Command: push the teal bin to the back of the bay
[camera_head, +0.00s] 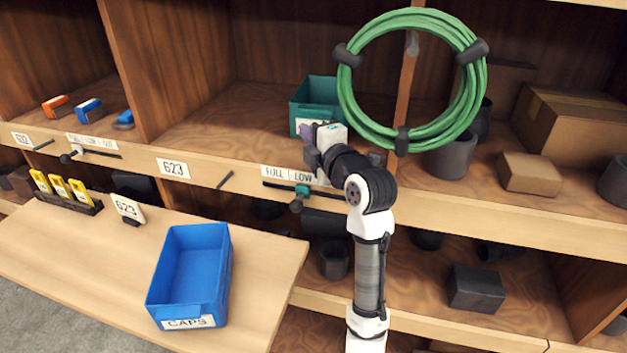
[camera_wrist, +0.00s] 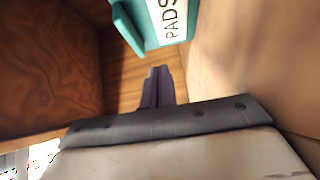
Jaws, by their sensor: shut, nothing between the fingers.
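The teal bin (camera_head: 313,100) stands in the wooden bay behind the label 623, near the bay's right side. Its white front label shows in the head view, and the wrist view shows the bin (camera_wrist: 137,22) with the label reading "PADS". My gripper (camera_head: 308,133) is in front of the bin, at the bay's front edge. In the wrist view my gripper's dark fingers (camera_wrist: 158,73) are together and empty, pointing toward the bin's front. A small gap of wooden floor shows between fingertips and bin. My wrist hides part of the bin's lower front in the head view.
A green hose coil (camera_head: 412,80) hangs on a peg at the bay's right divider, close to my arm. A blue bin (camera_head: 190,275) labelled "CAPS" stands on the pull-out board (camera_head: 75,245). The bay floor (camera_head: 225,130) left of the teal bin is clear.

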